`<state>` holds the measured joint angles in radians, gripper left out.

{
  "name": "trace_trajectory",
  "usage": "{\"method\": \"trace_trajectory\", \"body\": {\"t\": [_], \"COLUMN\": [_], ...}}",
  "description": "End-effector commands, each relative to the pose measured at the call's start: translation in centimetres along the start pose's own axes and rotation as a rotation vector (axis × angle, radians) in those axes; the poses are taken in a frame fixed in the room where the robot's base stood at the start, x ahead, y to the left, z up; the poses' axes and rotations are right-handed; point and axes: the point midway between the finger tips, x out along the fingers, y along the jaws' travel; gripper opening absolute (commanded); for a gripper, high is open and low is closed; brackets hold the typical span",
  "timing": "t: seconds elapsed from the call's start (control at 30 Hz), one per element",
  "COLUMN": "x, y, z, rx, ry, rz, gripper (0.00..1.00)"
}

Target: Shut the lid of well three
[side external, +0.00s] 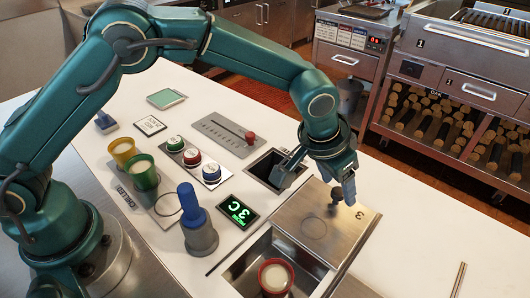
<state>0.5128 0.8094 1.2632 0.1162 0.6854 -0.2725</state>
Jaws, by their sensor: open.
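The flat metal lid (308,232) marked "3" has a dark round knob (336,194) and lies level on the white counter. In front of it the well (238,272) is open, with its inside showing at the bottom of the view. A red cup (275,278) with pale contents stands in the well. My gripper (344,190) is low over the lid, with its fingers down beside the knob. It is open; whether a finger touches the knob cannot be told, because the fingers partly overlap.
A dark square opening (265,168) lies behind the lid. A blue-handled tool (193,215), a green "3C" display (238,212), coloured buttons (192,157), a slider panel (218,134) and a green cup (143,172) stand left. The counter right of the lid is mostly clear.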

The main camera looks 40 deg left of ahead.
Motion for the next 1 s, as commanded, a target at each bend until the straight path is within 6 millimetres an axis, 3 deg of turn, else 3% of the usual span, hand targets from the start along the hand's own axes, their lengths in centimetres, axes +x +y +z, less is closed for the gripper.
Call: {"method": "trace_trajectory", "body": {"t": [0.4,0.57,0.6,1.0], "x": [1.06,1.04,1.04,1.01], "y": [-0.05,-0.04,-0.04,-0.02], "z": [0.02,0.02,0.02,0.01], "rx": [0.0,0.0,0.0,-0.001], "ry": [0.0,0.0,0.0,0.0], "rz": [0.0,0.0,0.0,0.001], "gripper": [0.65,0.03,0.0,0.0]}}
